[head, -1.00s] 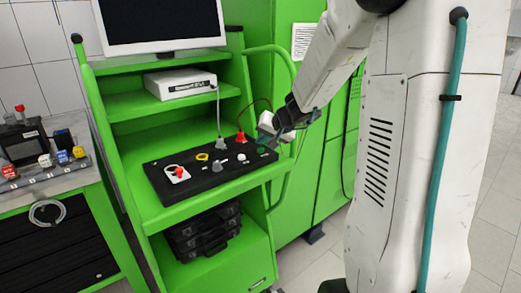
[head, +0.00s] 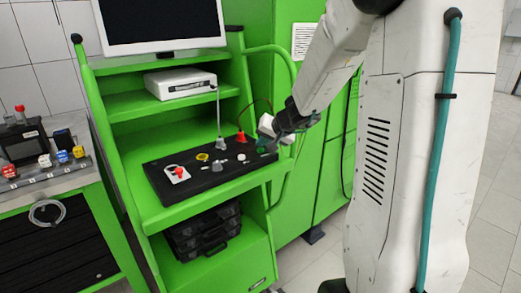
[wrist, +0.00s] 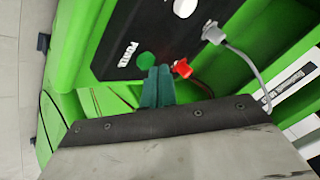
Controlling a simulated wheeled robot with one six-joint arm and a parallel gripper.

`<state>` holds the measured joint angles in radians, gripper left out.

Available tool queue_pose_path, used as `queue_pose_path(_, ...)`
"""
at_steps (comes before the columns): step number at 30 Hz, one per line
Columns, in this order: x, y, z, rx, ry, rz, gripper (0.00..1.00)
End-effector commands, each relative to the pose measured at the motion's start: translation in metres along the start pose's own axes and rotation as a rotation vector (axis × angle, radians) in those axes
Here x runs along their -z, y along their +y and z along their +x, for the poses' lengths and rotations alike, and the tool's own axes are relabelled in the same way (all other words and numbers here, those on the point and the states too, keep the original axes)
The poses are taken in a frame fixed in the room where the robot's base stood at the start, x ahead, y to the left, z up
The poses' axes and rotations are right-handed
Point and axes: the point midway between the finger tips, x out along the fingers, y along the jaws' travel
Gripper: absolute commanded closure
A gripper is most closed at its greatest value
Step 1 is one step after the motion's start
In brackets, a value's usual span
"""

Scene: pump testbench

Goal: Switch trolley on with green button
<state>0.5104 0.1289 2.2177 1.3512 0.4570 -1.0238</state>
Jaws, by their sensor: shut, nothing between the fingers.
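The green trolley (head: 160,212) carries a black control panel (head: 190,183) on its shelf. In the wrist view the green button (wrist: 146,60) is a round disc beside the label POWER (wrist: 128,53). My gripper (head: 264,148) is over the right end of the panel. In the wrist view its teal fingers (wrist: 158,72) are together and empty, with their tips just beside the green button. I cannot tell whether they touch the panel or the button. In the head view the button is hardly visible by the fingertips.
A red connector (wrist: 182,68) with a cable is close right of the fingers in the wrist view, and a grey connector (wrist: 213,33) is beyond it. A red emergency-stop knob (head: 180,172) is at the panel's left end. A monitor (head: 160,22) stands on top.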

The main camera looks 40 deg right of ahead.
Motion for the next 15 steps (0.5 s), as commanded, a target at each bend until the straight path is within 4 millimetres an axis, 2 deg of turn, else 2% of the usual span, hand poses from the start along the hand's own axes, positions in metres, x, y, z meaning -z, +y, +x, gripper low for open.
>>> queue_pose_path(15, -0.0022, 0.0023, 0.0032, 0.0, 0.0, 0.0, 1.0)
